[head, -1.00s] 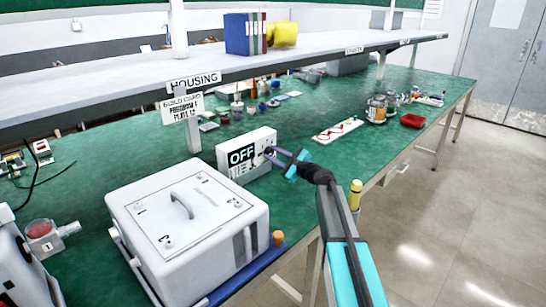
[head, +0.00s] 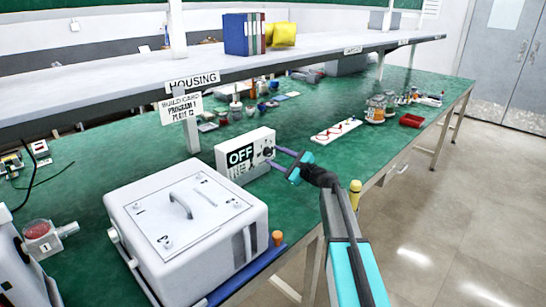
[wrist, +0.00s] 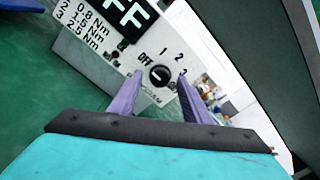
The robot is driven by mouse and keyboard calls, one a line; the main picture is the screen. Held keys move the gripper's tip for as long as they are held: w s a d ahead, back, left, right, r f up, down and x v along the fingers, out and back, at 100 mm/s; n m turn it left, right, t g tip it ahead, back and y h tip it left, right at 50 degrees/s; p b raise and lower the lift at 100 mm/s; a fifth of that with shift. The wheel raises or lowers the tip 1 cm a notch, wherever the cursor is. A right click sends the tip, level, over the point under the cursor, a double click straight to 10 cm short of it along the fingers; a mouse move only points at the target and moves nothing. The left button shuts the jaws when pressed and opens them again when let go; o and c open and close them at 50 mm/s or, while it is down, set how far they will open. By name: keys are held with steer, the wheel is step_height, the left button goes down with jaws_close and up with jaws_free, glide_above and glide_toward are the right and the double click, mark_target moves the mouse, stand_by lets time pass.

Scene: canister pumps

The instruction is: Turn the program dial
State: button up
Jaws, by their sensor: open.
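The white controller box (head: 226,158) stands on the green bench, its display reading OFF. Its black program dial (wrist: 159,75) shows in the wrist view, with OFF, 1, 2 and 3 marked around it. The dial also shows in the head view (head: 268,152). I cannot tell its pointer's exact setting. My gripper (wrist: 160,80) is open, its purple fingers either side of the dial in the wrist view. In the head view my gripper (head: 278,157) is just right of the dial, seemingly a little off its face. A build card (head: 182,107) hangs above; its small print is hard to read.
A large white housing (head: 185,225) with a handle stands left of the controller box. A shelf (head: 130,75) overhangs the back of the bench. A white plate with a red line (head: 336,131) and a red tray (head: 412,120) lie farther right.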

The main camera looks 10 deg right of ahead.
steer(key=b+v, duration=0.1)
steer(key=v, duration=1)
steer(key=shift+s, duration=0.25)
